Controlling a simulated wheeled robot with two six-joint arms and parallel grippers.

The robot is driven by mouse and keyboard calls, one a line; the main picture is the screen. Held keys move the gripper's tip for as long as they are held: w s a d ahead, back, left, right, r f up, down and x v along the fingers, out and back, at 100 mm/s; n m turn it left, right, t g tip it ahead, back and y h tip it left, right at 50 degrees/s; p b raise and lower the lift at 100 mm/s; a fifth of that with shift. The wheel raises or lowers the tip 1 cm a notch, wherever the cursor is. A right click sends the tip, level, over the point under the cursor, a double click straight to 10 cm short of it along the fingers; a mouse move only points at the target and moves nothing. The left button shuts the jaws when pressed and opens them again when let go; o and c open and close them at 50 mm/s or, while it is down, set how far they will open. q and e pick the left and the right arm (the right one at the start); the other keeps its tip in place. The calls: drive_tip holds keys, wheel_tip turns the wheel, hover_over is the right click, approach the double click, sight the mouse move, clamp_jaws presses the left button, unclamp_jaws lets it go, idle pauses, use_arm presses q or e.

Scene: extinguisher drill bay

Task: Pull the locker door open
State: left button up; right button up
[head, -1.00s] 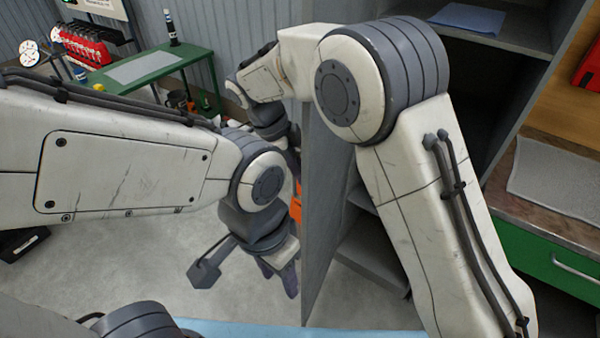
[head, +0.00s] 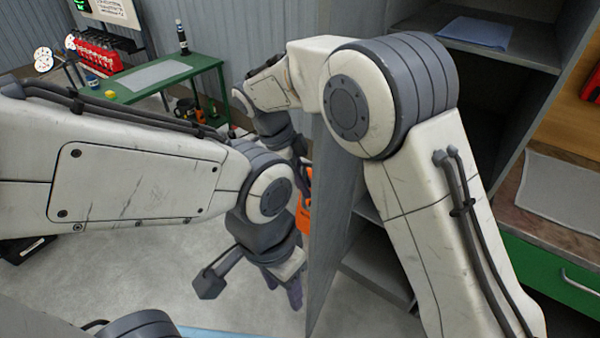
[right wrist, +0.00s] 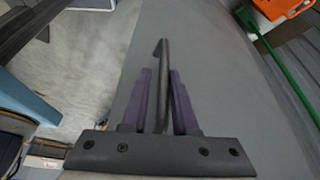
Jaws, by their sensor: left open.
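The grey locker door (head: 335,215) stands swung out from the locker, seen nearly edge-on in the head view. In the right wrist view the door's face (right wrist: 225,100) fills the middle, with a dark bar handle (right wrist: 165,60) on it. My right gripper (right wrist: 160,75) has its purple fingers on either side of the handle. A gap shows between the left finger and the bar, and the bar lies close to the right finger. In the head view the arms mostly hide this gripper. My left gripper (head: 290,290) is open and empty, low beside the door's edge.
The locker's shelves (head: 380,265) are bare low down; a blue cloth (head: 480,32) lies on an upper one. A green table (head: 160,80) stands at the back left. A green drawer unit (head: 550,262) is at the right. Floor (head: 150,275) is open at left.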

drive_tip(key=v, duration=1)
